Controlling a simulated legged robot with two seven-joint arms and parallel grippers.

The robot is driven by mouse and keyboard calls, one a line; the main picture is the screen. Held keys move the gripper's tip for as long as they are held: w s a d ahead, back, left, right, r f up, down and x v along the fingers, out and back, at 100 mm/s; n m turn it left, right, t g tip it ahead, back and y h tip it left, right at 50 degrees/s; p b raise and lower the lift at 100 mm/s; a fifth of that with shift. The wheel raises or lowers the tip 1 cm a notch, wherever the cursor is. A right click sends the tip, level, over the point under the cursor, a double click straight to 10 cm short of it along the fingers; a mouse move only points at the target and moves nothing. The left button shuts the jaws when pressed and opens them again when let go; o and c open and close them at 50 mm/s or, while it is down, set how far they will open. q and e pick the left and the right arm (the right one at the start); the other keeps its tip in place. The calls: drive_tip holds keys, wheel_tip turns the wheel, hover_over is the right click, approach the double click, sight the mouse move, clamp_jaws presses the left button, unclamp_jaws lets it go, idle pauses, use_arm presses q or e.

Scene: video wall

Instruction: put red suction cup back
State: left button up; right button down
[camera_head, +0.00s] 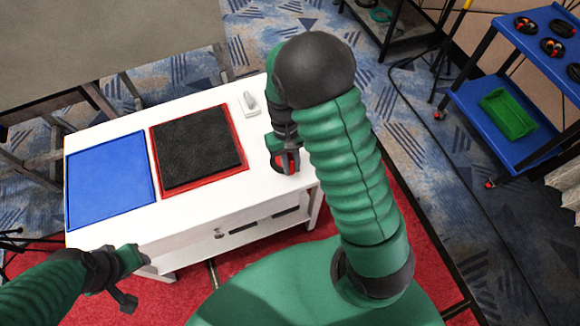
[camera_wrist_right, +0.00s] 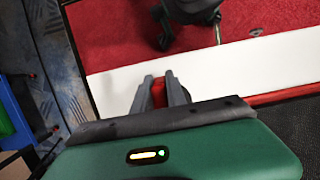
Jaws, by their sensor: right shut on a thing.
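The red suction cup (camera_head: 288,162) is at my right gripper (camera_head: 286,160), at the right end of the white table (camera_head: 215,210). In the right wrist view the red piece (camera_wrist_right: 159,92) shows between the two dark fingers of the right gripper (camera_wrist_right: 161,88), which are shut on it. The gripper and arm hide much of the cup, and I cannot tell whether it touches the tabletop.
A blue tray (camera_head: 110,180) and a red-rimmed tray with a black surface (camera_head: 198,148) lie on the table. A small white holder (camera_head: 250,102) stands near the back edge. A blue cart (camera_head: 510,95) with a green basket (camera_head: 508,113) stands at the right.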

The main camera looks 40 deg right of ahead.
sight(291, 171)
drive_tip(key=shift+w+f, duration=0.15)
drive_tip(key=shift+w, duration=0.1)
drive_tip(key=shift+x, duration=1.25)
drive_tip(key=shift+a+f, duration=0.1)
drive_tip(key=shift+f, duration=0.1)
drive_tip(key=shift+w+f, duration=0.1)
drive_tip(key=shift+w, duration=0.05)
drive_tip(key=c, duration=1.3)
unclamp_jaws()
drive_tip(key=shift+c, duration=0.2)
